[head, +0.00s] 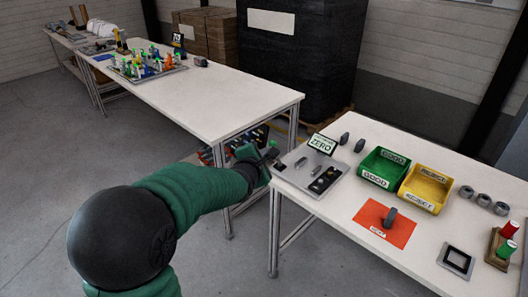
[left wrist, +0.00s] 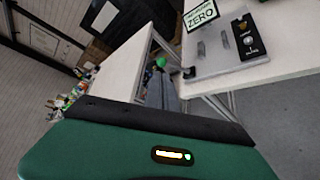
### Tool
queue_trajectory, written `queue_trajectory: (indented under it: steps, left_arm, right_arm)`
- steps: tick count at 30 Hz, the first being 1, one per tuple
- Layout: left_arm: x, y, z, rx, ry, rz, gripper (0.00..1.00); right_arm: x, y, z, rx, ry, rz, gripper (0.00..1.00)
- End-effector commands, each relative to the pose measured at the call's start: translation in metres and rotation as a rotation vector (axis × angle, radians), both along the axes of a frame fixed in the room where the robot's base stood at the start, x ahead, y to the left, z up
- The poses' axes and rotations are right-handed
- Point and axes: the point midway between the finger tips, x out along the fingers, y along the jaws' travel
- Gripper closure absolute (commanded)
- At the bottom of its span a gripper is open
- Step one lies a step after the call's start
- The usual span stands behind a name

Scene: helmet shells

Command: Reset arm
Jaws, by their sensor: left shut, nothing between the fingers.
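My left arm, in a green sleeve, reaches in from the lower left of the head view. My left gripper (head: 268,156) is shut and empty, at the left edge of the near table, beside a grey plate (head: 300,183). My right gripper is not in view.
The near table (head: 345,233) holds a ZERO sign (head: 322,143), green GOOD bin (head: 384,168), yellow REJECT bin (head: 426,188) and orange mat (head: 372,215) with a grey part. A longer table (head: 225,100) stands behind, with a gap between them.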

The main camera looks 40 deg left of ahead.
Motion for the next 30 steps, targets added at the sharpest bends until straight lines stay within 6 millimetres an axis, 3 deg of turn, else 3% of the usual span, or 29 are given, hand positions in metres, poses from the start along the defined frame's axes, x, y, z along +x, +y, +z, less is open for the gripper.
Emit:
queue_trajectory:
  steps: [10, 13, 17, 21, 24, 30]
  left_arm:
    - [0.0, 0.001, -0.001, 0.0, 0.001, -0.001, 1.0]
    - [-0.001, -0.013, -0.012, 0.051, 0.064, -0.05, 1.0]
    - [-0.017, -0.068, -0.059, 0.287, 0.331, -0.298, 1.0]
    - [-0.064, -0.142, -0.121, 0.661, 0.67, -0.763, 1.0]
    - [-0.103, -0.178, -0.153, 0.884, 0.818, -1.083, 1.0]
    - [-0.177, -0.224, -0.192, 1.222, 0.936, -1.657, 1.0]
  right_arm:
    - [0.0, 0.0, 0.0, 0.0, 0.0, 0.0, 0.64]
    - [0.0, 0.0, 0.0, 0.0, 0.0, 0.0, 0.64]
    - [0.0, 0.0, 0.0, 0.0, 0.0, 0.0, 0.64]
    - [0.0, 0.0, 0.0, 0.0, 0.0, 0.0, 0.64]
    - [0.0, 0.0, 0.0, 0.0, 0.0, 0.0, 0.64]
    - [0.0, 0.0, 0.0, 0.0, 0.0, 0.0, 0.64]
